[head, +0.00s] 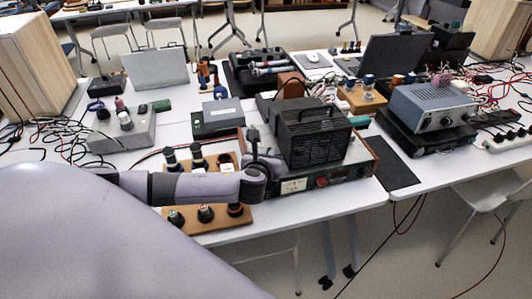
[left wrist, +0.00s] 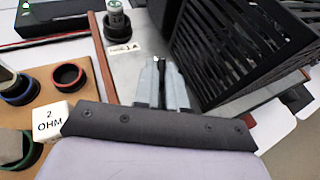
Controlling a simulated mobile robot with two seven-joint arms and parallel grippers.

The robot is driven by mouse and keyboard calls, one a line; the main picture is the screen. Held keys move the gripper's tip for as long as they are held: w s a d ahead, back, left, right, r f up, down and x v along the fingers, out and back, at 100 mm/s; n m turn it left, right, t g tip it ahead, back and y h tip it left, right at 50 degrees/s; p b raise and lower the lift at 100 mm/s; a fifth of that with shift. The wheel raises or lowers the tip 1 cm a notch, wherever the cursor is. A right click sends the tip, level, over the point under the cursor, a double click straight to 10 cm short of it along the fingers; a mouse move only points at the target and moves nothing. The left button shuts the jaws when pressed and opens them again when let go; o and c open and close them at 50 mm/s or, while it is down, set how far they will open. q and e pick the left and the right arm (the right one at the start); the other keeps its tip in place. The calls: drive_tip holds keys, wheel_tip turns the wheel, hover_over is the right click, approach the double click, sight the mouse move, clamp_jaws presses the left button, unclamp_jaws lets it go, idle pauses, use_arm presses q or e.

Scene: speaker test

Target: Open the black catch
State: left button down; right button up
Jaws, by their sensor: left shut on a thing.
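My left gripper (head: 258,165) reaches in from the left to the left end of a device with wooden sides and a front panel (head: 345,177). In the left wrist view its two grey fingers (left wrist: 161,82) are shut on a small dark piece, the black catch (left wrist: 160,62). Only a sliver of the catch shows between the fingertips; in the head view I cannot make it out behind the gripper. A black slotted box with a top handle (head: 312,140) stands on the device, just right of the gripper. It also shows in the left wrist view (left wrist: 235,50). My right gripper is not in view.
A wooden board with ringed sockets (head: 237,222) lies under and beside my left arm, with upright plugs behind it. A white "2 OHM" block (left wrist: 50,121) is close left of the gripper. A grey box (head: 122,134) and cables crowd the left; the front edge is near.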

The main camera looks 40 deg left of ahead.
use_arm(q)
drive_tip(key=shift+w+d+r+n+g+y, duration=0.15)
drive_tip(key=shift+n+g+y, duration=0.2)
drive_tip(key=shift+n+y, duration=0.35)
drive_tip(key=shift+w+r+n+g+y, duration=0.1)
drive_tip(key=shift+n+g+y, duration=0.25)
drive_tip(key=shift+n+y, duration=0.3)
drive_tip(key=shift+y, duration=0.25)
drive_tip(key=shift+w+r+n, duration=0.1)
drive_tip(key=shift+n, duration=0.15)
drive_tip(key=c, duration=1.2)
unclamp_jaws()
drive_tip(key=shift+f, duration=0.2)
drive_tip(key=shift+v, duration=3.55)
